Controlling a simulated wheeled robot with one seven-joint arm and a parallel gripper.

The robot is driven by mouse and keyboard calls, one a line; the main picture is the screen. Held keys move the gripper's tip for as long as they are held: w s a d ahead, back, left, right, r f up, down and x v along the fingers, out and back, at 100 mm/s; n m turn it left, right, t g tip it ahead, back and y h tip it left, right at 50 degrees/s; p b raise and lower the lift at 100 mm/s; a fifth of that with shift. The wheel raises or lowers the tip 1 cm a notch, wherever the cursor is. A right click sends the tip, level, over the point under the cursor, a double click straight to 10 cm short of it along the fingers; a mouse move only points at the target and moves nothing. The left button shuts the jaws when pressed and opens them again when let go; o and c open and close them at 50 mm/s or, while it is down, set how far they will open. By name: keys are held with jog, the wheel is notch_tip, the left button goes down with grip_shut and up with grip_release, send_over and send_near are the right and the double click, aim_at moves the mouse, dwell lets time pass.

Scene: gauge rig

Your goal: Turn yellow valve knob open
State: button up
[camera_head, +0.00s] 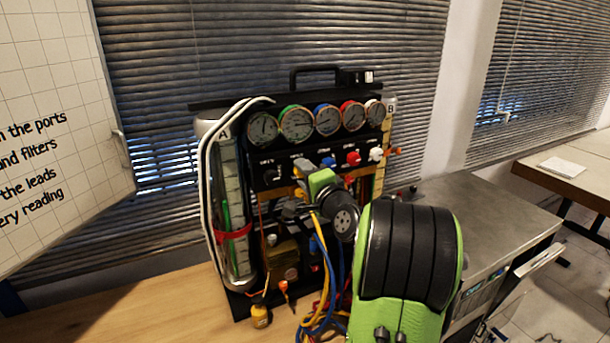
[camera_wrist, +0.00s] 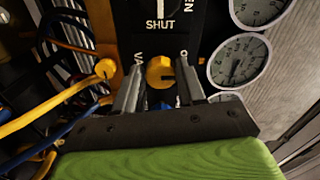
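The yellow valve knob (camera_wrist: 160,72) is on the black panel in the wrist view, with a darker mark on its face. My gripper (camera_wrist: 160,66) is open, with one grey finger on each side of the knob. A small gap shows between each finger and the knob, so I see no grip. The fingers partly cover the panel lettering beside the knob.
The gauge rig has a row of round gauges (camera_head: 327,119) along its top. Blue, red and white knobs (camera_head: 353,158) sit below them. Yellow and blue hoses (camera_head: 327,275) hang in front, near my arm.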

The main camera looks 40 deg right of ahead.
jog(key=o, duration=0.3)
jog(key=shift+o, duration=0.2)
jog(key=shift+s, duration=0.1)
jog(key=b+v, duration=0.3)
jog(key=v, duration=1.2)
jog(key=shift+s+a+b, duration=0.2)
jog(key=shift+s+b, duration=0.05)
jog(key=shift+b, duration=0.15)
jog(key=w+a+f+n+g+y, duration=0.2)
jog(key=a+f+n+g+y, duration=0.15)
jog(key=a+n, duration=0.45)
jog(key=w+a+f+n+g+y, duration=0.1)
jog(key=a+f+n+g+y, duration=0.25)
jog(key=a, duration=0.75)
jog(key=s+a+f+n+g+h, duration=0.1)
jog(key=s+a+f+n+g, duration=0.1)
jog(key=s, duration=0.4)
jog(key=s+a+f+n+g+h, duration=0.1)
jog(key=s+a+f+n+g, duration=0.1)
jog(key=s+a+f+n, duration=0.2)
jog(key=s+n, duration=0.1)
jog(key=s, duration=0.2)
jog(key=shift+s+a+n+g+p, duration=0.3)
jog(key=shift+a+n+g+p, duration=0.05)
jog(key=shift+g, duration=0.05)
